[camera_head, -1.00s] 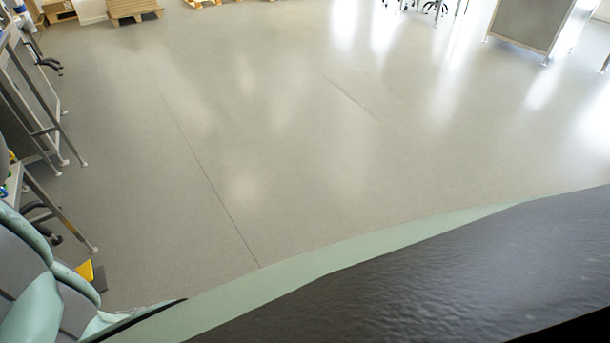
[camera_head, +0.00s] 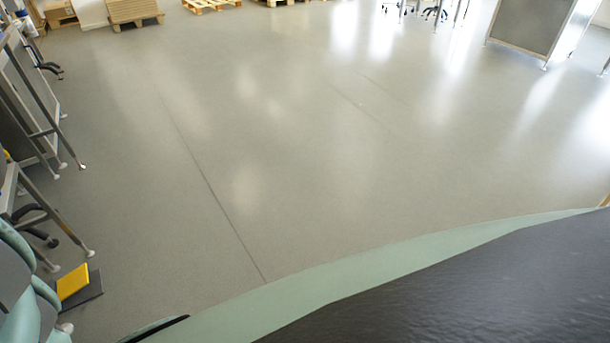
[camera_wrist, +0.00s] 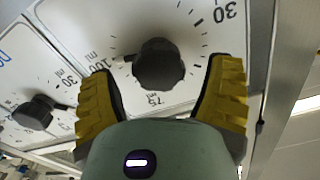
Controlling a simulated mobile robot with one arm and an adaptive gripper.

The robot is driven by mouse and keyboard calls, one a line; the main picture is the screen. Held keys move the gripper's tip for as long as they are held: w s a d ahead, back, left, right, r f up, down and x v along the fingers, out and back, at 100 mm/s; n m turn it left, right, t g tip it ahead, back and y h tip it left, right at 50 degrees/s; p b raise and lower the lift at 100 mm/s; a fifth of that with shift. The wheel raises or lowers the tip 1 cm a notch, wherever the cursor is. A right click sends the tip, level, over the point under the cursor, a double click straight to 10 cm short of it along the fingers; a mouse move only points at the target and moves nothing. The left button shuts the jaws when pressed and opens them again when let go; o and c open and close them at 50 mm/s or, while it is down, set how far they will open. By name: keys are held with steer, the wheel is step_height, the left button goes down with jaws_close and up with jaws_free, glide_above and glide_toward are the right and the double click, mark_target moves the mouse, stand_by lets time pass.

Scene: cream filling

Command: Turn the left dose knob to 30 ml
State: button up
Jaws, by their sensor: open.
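A black dose knob (camera_wrist: 158,65) on a white dial plate (camera_wrist: 95,20) fills the upper middle of the wrist view. Numbers around it read 30, 75 and 100 ml, turned over in the picture. A second black knob (camera_wrist: 33,112) on its own dial is at the left. I cannot tell from the picture alone which is named left, and the knob's setting is not clear. My gripper (camera_wrist: 164,72) is open, its yellow fingers on either side of the larger knob. Contact with it cannot be made out. The head view does not show the knobs.
In the head view, wide grey floor (camera_head: 300,150) is clear. Metal-legged furniture (camera_head: 40,130) stands along the left edge, with a yellow and black object (camera_head: 75,283) on the floor. Wooden pallets (camera_head: 133,10) and a grey cabinet (camera_head: 527,30) are at the back.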

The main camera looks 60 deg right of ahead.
steer(key=shift+w+a, duration=0.1)
steer(key=shift+a, duration=0.2)
steer(key=c, duration=1.2)
